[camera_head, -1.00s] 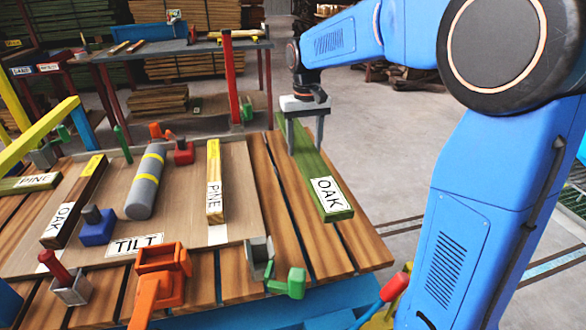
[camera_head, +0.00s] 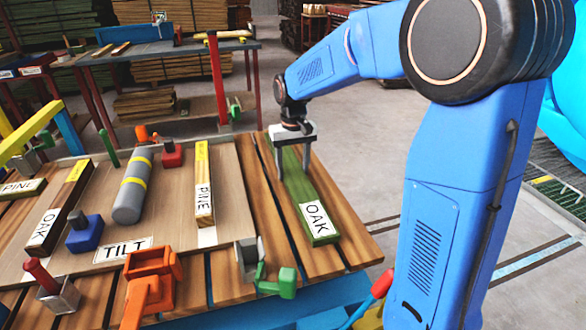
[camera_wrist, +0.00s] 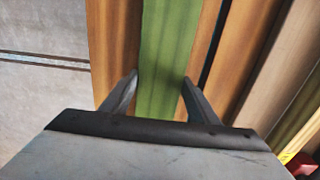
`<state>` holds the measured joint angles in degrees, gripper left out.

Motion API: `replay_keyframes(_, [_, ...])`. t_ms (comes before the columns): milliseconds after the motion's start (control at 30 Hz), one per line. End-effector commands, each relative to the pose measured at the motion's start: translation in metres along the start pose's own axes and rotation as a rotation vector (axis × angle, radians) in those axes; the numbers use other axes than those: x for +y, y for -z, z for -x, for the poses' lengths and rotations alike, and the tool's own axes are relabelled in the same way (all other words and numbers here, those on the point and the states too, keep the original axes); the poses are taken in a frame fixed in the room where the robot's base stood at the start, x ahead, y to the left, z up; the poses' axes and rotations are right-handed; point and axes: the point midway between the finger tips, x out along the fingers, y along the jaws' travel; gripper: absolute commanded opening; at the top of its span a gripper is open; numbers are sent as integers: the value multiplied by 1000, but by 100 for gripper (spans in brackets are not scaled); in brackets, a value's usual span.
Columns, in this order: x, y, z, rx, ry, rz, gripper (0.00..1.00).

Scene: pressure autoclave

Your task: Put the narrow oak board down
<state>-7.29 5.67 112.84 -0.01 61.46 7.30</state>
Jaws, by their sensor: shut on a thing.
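The narrow oak board (camera_head: 296,188) is green with a white OAK label at its near end. It lies lengthwise along the brown slats at the right side of the slatted table, flat on them or just above; I cannot tell which. My gripper (camera_head: 292,166) points down over its far half, with one finger on each long side, shut on it. In the wrist view the green board (camera_wrist: 167,50) runs between the fingers of my gripper (camera_wrist: 160,85), with brown slat on both sides.
On the slatted table (camera_head: 348,247), a tan panel marked TILT (camera_head: 123,249) carries a PINE board (camera_head: 203,180), a dark OAK board (camera_head: 57,212) and a grey cylinder (camera_head: 132,188). Orange (camera_head: 150,285) and green (camera_head: 278,284) fixtures stand at the front.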

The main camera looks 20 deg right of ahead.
Motion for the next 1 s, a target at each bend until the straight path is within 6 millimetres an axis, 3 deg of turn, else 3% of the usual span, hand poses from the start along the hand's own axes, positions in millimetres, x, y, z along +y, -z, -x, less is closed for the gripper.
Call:
replay_keyframes(167, [0, 0, -1, 1, 0, 0, 8])
replay_keyframes(200, [0, 0, -2, 0, 0, 0, 57])
replay_keyframes(267, [0, 0, -2, 0, 0, 0, 71])
replay_keyframes(667, [0, 0, 3, 1, 0, 0, 73])
replay_keyframes(1000, [0, 1, 58, 4, 0, 0, 73])
